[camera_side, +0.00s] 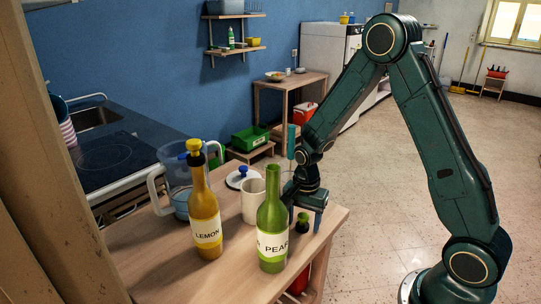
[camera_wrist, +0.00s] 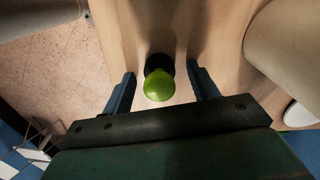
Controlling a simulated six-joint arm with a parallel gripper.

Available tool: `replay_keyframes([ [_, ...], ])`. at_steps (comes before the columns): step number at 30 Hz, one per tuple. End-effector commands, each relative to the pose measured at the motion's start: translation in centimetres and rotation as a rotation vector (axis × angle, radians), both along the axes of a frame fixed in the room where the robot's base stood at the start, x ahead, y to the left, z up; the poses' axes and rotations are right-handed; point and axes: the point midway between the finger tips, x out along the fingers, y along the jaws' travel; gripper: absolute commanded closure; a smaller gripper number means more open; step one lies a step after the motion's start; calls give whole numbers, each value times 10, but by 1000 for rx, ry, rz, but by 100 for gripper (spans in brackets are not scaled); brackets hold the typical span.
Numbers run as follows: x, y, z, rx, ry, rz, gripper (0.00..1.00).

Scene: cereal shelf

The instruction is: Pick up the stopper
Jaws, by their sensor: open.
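The stopper has a green ball top and a black lower part. In the wrist view the stopper (camera_wrist: 159,86) lies between my two fingers, with a gap on each side. In the side view the stopper (camera_side: 303,228) is on the wooden table near its right edge, partly covered by my gripper. My gripper (camera_side: 304,213) points down over it, open and holding nothing. In the wrist view my gripper (camera_wrist: 161,76) has its blue fingers on either side of the green ball. A green bottle (camera_side: 271,215) labelled PEAR stands left of my gripper, its neck open.
A yellow LEMON bottle (camera_side: 205,215) with a yellow stopper (camera_side: 194,146) stands farther left. A white cup (camera_side: 252,205), a white lid with blue knob (camera_side: 240,181) and a clear pitcher (camera_side: 172,186) stand behind. The table's front right is bare (camera_side: 325,227).

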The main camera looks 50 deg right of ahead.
Motion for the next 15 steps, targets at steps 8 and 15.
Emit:
replay_keyframes([
  [8, 0, 0, 0, 0, 0, 0, 51],
  [15, 0, 0, 0, 0, 0, 0, 88],
])
